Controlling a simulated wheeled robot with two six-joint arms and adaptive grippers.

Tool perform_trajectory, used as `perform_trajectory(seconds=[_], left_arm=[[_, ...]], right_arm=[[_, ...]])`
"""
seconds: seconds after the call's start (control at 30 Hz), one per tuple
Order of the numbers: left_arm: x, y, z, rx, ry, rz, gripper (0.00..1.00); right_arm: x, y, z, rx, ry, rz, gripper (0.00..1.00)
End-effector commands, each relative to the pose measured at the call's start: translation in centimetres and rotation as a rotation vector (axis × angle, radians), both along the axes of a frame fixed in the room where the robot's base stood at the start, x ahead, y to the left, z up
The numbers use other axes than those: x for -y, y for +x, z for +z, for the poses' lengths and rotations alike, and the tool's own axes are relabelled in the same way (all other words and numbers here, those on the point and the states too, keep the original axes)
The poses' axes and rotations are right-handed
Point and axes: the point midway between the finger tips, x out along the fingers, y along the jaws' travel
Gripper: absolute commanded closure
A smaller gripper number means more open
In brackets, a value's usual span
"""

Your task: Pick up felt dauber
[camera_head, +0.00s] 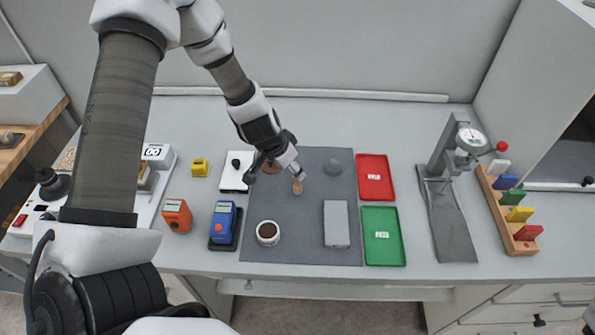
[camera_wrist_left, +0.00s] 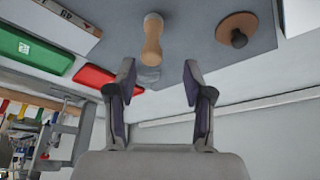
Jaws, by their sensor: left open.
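The felt dauber (camera_head: 297,187) has a light wooden handle and a pale end, and it is on the dark grey mat (camera_head: 285,222). In the left wrist view the dauber (camera_wrist_left: 152,42) shows ahead of and roughly between my fingertips, apart from both. My left gripper (camera_head: 279,172) is open and empty just beside and above the dauber in the head view. Its two dark fingers spread wide in the left wrist view (camera_wrist_left: 158,74). My right gripper is not in view.
A brown disc with a black knob (camera_wrist_left: 238,28) is close to the gripper. A round tin (camera_head: 268,233), a grey block (camera_head: 336,224) and a clear disc (camera_head: 332,167) share the mat. Red (camera_head: 375,165) and green (camera_head: 384,250) trays stand right. The mat's centre is clear.

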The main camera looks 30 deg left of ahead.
Motion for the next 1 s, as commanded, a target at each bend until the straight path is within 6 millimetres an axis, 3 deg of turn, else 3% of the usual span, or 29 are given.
perform_trajectory(seconds=[0.03, 0.33, 0.63, 0.67, 0.8, 1.0], left_arm=[[0.1, 0.2, -1.5, -0.001, 0.001, -0.001, 0.48], [0.5, 1.7, -6.3, -0.001, 0.001, -0.001, 0.48], [0.6, 2.2, -6.7, -0.001, 0.000, 0.000, 0.48], [0.6, 2.2, -6.7, -0.001, 0.000, 0.000, 0.52], [0.6, 2.2, -6.7, -0.001, 0.000, 0.000, 1.00], [0.6, 2.2, -6.7, -0.001, 0.000, 0.000, 1.00]], right_arm=[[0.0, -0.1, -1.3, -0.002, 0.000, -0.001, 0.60], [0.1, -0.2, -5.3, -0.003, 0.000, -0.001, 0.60], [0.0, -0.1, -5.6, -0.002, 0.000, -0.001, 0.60], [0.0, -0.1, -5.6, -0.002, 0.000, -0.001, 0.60], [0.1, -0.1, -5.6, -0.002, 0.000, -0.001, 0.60], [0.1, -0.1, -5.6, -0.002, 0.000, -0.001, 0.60]])
